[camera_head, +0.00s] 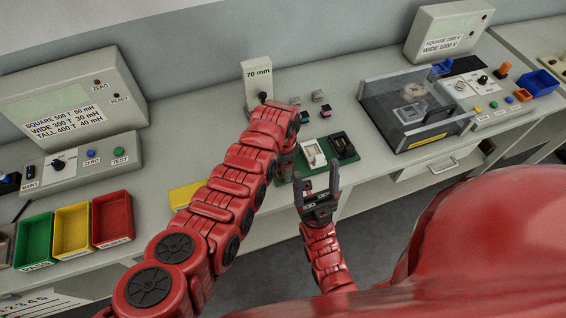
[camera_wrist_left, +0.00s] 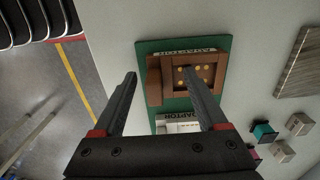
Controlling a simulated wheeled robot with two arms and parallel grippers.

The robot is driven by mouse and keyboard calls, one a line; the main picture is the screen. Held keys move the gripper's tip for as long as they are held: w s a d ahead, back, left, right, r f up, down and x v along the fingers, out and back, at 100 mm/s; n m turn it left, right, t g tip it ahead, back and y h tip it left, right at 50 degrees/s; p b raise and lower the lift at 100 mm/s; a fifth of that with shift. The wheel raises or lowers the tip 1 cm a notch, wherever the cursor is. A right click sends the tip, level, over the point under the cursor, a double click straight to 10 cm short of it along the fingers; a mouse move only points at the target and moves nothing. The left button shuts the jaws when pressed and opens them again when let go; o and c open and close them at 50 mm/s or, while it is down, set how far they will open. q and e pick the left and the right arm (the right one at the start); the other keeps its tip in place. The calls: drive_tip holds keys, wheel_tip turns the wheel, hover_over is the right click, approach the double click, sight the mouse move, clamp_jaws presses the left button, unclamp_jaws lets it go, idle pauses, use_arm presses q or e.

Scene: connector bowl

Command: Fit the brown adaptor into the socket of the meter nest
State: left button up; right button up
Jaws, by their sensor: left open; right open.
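The brown adaptor (camera_wrist_left: 155,82), a block with a square recess and gold contacts, lies on a green mat (camera_wrist_left: 223,50) in the left wrist view. My left gripper (camera_wrist_left: 160,73) is open above it; one finger overlaps the recess in view, the other is off to the left. In the head view my left arm hides the brown adaptor. My right gripper (camera_head: 318,190) is open and empty in front of the bench edge. A light grey fitting (camera_head: 409,113), apparently the meter nest, sits in a clear-walled box (camera_head: 424,135) to the right.
A white adaptor (camera_head: 313,154) and a black adaptor (camera_head: 342,147) stand beside the brown one's place. Small blocks (camera_head: 318,96) and a 70 mm gauge (camera_head: 257,75) are behind. Red (camera_head: 112,218), yellow (camera_head: 72,230) and green bins (camera_head: 34,241) stand left.

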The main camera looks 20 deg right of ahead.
use_arm(q)
clamp_jaws()
idle(0.4)
drive_tip(key=shift+r, duration=0.1)
